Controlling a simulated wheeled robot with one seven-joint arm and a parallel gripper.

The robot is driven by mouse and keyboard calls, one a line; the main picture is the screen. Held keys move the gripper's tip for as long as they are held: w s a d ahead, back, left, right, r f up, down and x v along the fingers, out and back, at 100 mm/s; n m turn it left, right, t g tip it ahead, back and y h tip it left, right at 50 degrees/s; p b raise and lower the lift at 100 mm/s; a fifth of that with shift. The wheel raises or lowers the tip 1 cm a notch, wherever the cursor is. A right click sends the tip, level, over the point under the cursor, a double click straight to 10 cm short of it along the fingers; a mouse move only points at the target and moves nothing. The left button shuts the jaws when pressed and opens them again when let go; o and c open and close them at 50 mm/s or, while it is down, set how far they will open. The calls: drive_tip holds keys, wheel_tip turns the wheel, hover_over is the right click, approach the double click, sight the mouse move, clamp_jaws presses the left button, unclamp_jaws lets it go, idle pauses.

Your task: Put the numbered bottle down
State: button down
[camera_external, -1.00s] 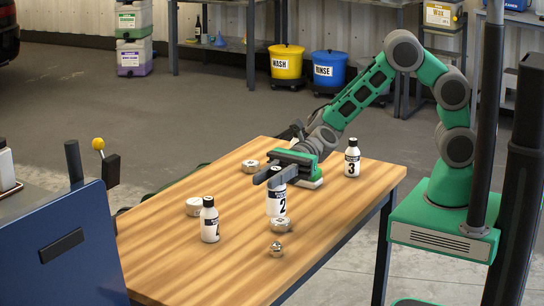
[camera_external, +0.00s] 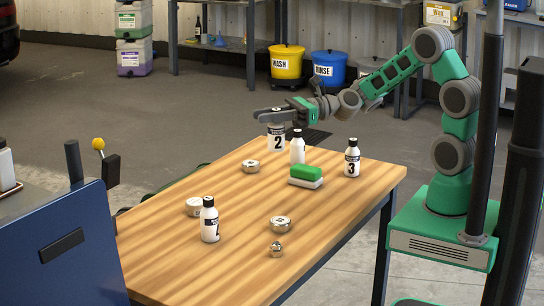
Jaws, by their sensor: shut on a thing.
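The bottle numbered 2 (camera_external: 277,138) is white and upright, under my gripper (camera_external: 270,115) at the far end of the wooden table (camera_external: 335,215). My gripper is shut on its top, and the fingers hide the cap. I cannot tell whether its base touches the table or hangs a little above it. A white bottle with a black cap and no visible number (camera_external: 298,149) stands just to its right. Bottle 3 (camera_external: 352,160) stands farther right. Another labelled bottle (camera_external: 210,222) stands at the near left, its number hard to read.
A green and white sponge or block (camera_external: 306,174) lies in front of the unnumbered bottle. The table's middle is mostly clear. A blue cabinet (camera_external: 60,245) stands at left.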

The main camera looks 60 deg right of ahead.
drive_tip(key=w+d+r+m+t+h+b, duration=0.2)
drive_tip(key=d+m+t+h, duration=0.35)
drive_tip(key=d, duration=1.65)
drive_tip(key=s+d+m+t+h+b, duration=0.1)
drive_tip(key=s+d+m+h, duration=0.15)
drive_tip(key=d, duration=0.35)
drive_tip(key=s+d+m+t+h, duration=0.1)
drive_tip(key=s+d+h, duration=0.1)
drive_tip(key=d+h, duration=0.3)
drive_tip(key=w+d+f+y+b, duration=0.2)
drive_tip(key=w+f+b, duration=0.3)
drive_tip(key=w+f, duration=0.7)
wheel_tip(320, 180, down, 4)
drive_tip(key=shift+w+d+f+b, duration=0.2)
drive_tip(key=shift+w+d+b, duration=0.1)
drive_tip(key=shift+d+b, duration=0.15)
